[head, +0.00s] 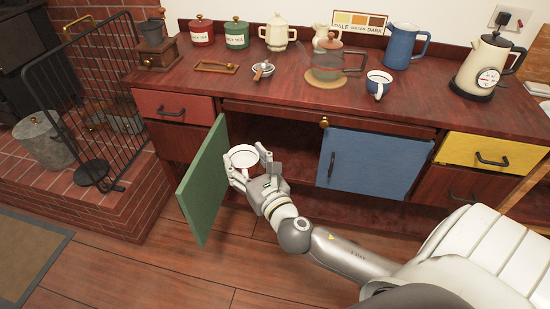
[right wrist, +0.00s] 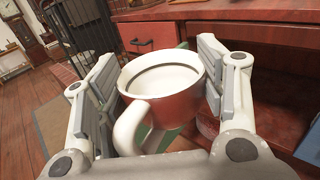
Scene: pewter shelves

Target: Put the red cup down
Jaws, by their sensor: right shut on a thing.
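The red cup (right wrist: 178,108) has a white inside, a dark line inside its rim and a white handle (right wrist: 128,128). In the head view the cup (head: 244,156) looks upright, with mostly its white inside showing. My right gripper (head: 246,164) is shut on it, with one finger on each side of the cup. It holds the cup in front of the open cupboard, just right of the open green door (head: 205,182). I cannot tell whether the cup's base touches anything. My left gripper is not in view.
The wooden counter (head: 300,98) holds canisters, a glass pot (head: 328,62), a blue-and-white mug (head: 378,83), a blue jug (head: 404,46) and a kettle (head: 485,68). A blue door (head: 372,162) covers part of the cupboard's right side. A black fire guard (head: 85,95) stands left.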

